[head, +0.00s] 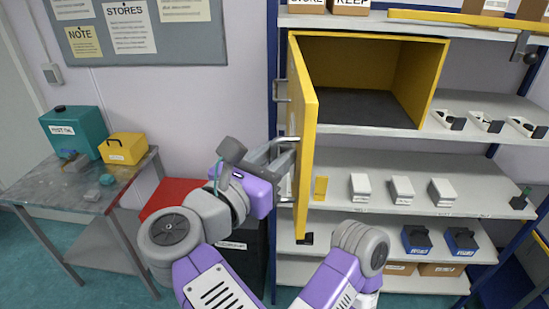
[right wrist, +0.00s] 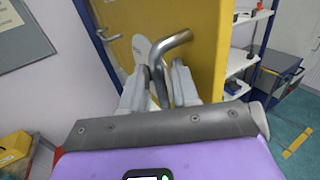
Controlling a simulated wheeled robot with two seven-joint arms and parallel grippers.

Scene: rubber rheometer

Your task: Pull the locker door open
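The yellow locker door (head: 305,130) stands swung wide open on its left side and points out toward me. The locker (head: 432,75) behind it shows an empty interior with a dark floor. My right gripper (head: 284,152) is at the door's left face, at handle height. In the right wrist view, the bent metal door handle (right wrist: 161,62) runs between the fingers of my right gripper (right wrist: 160,82), which look closed around it. The yellow door fills the background there (right wrist: 205,50). My left gripper is not in view.
Shelves (head: 340,185) with small white boxes and blue bins stand below and right of the locker. A side table (head: 60,190) holds a teal box (head: 75,130) and a yellow case (head: 124,148). A red-topped dark box (head: 175,195) sits below my right gripper.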

